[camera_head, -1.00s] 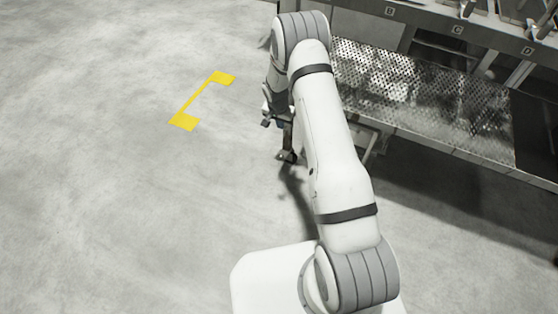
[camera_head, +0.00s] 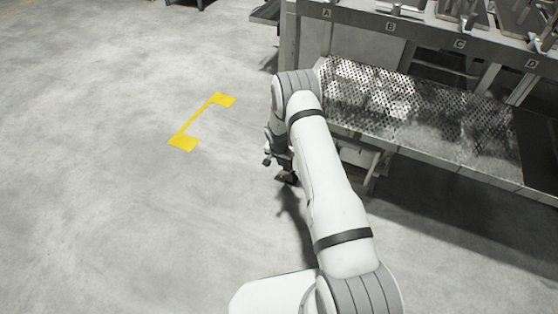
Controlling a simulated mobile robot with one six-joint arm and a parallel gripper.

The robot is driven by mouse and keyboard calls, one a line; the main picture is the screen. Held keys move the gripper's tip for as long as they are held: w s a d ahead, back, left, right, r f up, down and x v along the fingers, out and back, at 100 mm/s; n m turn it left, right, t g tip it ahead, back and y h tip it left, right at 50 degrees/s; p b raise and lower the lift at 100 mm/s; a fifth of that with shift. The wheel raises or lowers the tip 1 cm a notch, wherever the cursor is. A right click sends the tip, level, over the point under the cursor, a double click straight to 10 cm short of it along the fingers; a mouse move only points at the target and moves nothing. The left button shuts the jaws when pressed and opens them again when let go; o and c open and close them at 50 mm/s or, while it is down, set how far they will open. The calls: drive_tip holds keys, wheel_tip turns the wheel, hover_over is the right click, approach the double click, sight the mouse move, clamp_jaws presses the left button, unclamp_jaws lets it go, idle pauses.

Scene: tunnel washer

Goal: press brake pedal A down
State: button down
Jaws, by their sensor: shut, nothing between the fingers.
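A grey metal rail (camera_head: 425,37) on the machine at the upper right carries label plates A (camera_head: 326,13), B (camera_head: 390,27), C (camera_head: 459,44) and D (camera_head: 532,63). Brake pedal A cannot be made out clearly. Several metal lever-like parts (camera_head: 472,18) stand above the rail and are cut by the top edge. My gripper (camera_head: 286,178) hangs low over the floor, left of the machine's front, partly hidden by my arm. It is shut and apart from the rail and labels.
A perforated metal step (camera_head: 420,105) runs along the machine below the rail, with a support leg (camera_head: 375,172) beneath. A yellow floor marking (camera_head: 203,122) lies to the left. The grey floor around it is open. A dark object stands at the top left edge.

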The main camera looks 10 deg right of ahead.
drive_tip(key=b, duration=0.2)
hover_over(282, 178)
drive_tip(key=f, duration=0.6)
drive_tip(key=shift+w+a+f, duration=0.2)
drive_tip(key=shift+f, duration=0.2)
drive_tip(key=shift+s+a+f+b, duration=0.15)
drive_tip(key=shift+f+b, duration=0.2)
drive_tip(key=shift+f, duration=0.3)
drive_tip(key=shift+a, duration=0.15)
drive_tip(key=shift+s+d, duration=0.1)
drive_tip(key=shift+d, duration=0.15)
drive_tip(key=shift+f, duration=0.15)
